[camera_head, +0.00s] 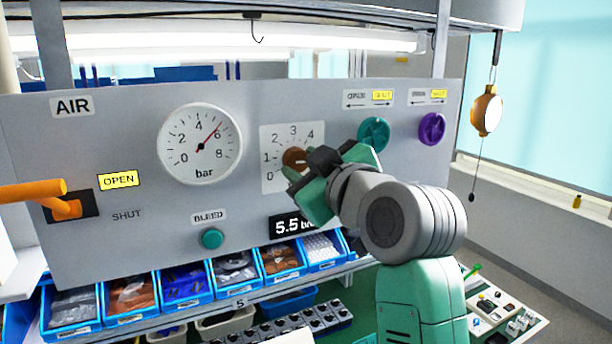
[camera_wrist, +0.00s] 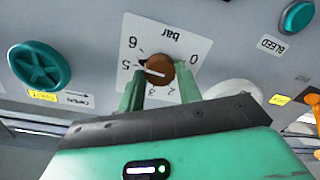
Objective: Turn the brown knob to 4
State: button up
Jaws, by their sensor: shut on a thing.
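The brown knob (camera_head: 293,158) sits at the centre of a white dial plate (camera_head: 271,187) on the grey panel. In the wrist view, the knob (camera_wrist: 158,66) appears upside down with a white pointer line. The line points left in that view, near the 5; the 4 is hidden there behind a finger. In the head view the 4 shows at the dial's upper right. My gripper (camera_head: 300,168) is at the dial from the lower right. In the wrist view, the gripper's (camera_wrist: 160,80) two green fingers are shut on the knob, one at each side.
A teal knob (camera_head: 373,134) and a purple knob (camera_head: 432,128) are to the right. A pressure gauge (camera_head: 200,143), a green bleed button (camera_head: 211,238) and an orange lever (camera_head: 50,198) are to the left. A 5.5 bar readout (camera_head: 288,225) and blue bins (camera_head: 182,297) lie below.

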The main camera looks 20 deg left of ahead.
jog(key=n+b, duration=0.1)
jog(key=n, duration=0.4)
jog(key=shift+b, duration=0.3)
jog(key=n, duration=0.4)
jog(key=shift+r+n+h+b, duration=0.1)
jog(key=shift+n+h+b, duration=0.2)
jog(key=shift+n+b, duration=0.1)
jog(key=o, duration=1)
jog(key=b+v, duration=0.2)
jog(key=v, duration=0.6)
jog(key=shift+a, duration=0.15)
jog(key=shift+s, duration=0.1)
